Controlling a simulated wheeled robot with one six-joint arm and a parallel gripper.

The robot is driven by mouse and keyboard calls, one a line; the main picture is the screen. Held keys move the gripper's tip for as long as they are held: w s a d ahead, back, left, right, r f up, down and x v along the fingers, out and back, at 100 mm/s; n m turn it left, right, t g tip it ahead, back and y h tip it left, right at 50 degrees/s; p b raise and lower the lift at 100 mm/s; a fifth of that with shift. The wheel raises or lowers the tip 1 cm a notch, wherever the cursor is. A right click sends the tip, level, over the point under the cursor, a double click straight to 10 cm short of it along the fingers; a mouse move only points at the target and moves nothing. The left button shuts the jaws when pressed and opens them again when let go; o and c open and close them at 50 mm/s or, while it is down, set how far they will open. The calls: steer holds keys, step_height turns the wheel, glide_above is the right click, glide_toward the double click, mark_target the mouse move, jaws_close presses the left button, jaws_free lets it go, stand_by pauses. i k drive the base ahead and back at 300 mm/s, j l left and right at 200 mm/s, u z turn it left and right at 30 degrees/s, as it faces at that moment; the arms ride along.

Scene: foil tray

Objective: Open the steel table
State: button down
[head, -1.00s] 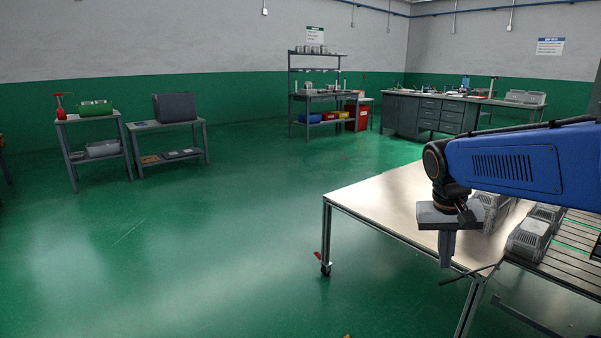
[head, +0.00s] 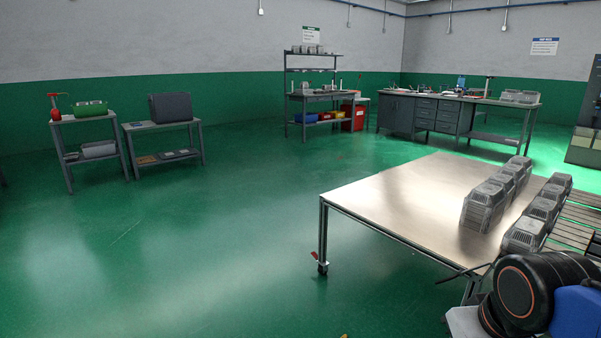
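The steel table (head: 400,196) stands at the right in the head view, with a bare metal top, thin legs and a red-braked caster at its near left leg. A row of several ribbed grey containers (head: 484,207) sits along its right part. My arm is at the lower right corner, in front of the table's near right end. Only a pale edge of what looks like my gripper's body shows at the bottom edge; its fingers are out of the picture, so open or shut cannot be seen.
A second row of similar containers (head: 541,211) runs along a slatted surface (head: 577,222) right of the table. A workbench (head: 447,115) and a shelf rack (head: 312,97) stand at the back. Two small tables (head: 165,126) stand at the left. The green floor (head: 190,250) between is clear.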

mark_target(417, 204)
steer(key=i+j+u, duration=0.15)
steer(key=i+u, duration=0.3)
steer(key=i, duration=0.25)
steer(key=i+j+u, duration=0.1)
steer(key=i+u, duration=0.25)
steer(key=i, duration=0.5)
steer(key=i+l+u, duration=0.1)
steer(key=i+u, duration=0.3)
steer(key=i, duration=0.45)
steer(key=i+z, duration=0.35)
steer(key=i, duration=0.25)
steer(key=i+j+z, duration=0.25)
steer(key=i+z, duration=0.15)
steer(key=i, duration=0.15)
steer(key=i+z, duration=0.2)
steer(key=z, duration=0.25)
steer(key=i+z, duration=0.2)
steer(key=z, duration=0.25)
steer(key=i+j+z, duration=0.1)
steer(key=z, duration=0.35)
steer(key=i+j+z, duration=0.2)
steer(key=z, duration=0.25)
steer(key=i+j+z, duration=0.4)
steer(key=l, duration=0.1)
